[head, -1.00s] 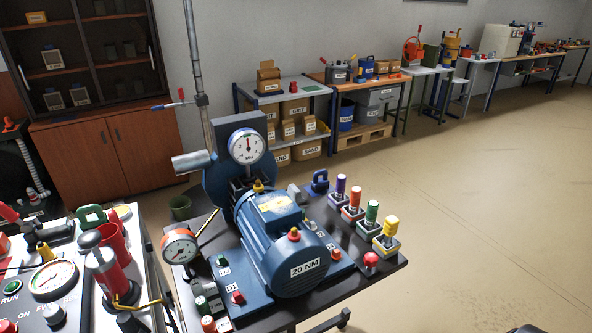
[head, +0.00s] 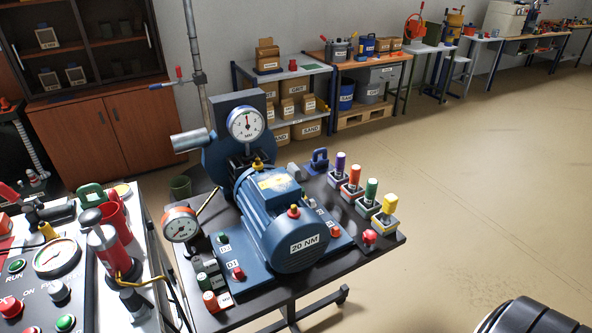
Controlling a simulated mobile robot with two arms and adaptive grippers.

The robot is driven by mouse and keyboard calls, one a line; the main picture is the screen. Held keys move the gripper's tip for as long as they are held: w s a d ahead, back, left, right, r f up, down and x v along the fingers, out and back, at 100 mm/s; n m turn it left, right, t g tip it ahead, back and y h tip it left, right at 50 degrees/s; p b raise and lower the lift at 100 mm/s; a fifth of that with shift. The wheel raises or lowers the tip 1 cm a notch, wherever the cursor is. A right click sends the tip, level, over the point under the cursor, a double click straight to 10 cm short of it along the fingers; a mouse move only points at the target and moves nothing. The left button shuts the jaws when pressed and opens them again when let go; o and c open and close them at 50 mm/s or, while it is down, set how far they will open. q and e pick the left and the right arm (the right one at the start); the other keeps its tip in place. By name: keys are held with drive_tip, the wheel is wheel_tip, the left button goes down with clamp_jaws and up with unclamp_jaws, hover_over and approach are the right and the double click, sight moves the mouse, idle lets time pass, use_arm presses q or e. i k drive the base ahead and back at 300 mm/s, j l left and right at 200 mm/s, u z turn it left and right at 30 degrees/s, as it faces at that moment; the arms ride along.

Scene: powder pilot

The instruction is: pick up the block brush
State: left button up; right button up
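I cannot pick out a block brush for certain in the head view. The near bench (head: 262,312) holds a blue motor (head: 290,225) labelled 20 NM, round gauges and colored-handled pieces, none clearly a brush. Small items on the far benches are too small to tell apart. Neither of my grippers is in view.
A wooden cabinet (head: 100,145) is at the back left. A shelf with boxes (head: 305,130) and a row of benches (head: 420,48) line the back wall.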

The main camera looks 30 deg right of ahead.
sight(317, 164)
drive_tip(key=l+u, duration=0.3)
drive_tip(key=l, duration=0.8)
drive_tip(key=l+u, duration=0.25)
drive_tip(key=l, duration=0.8)
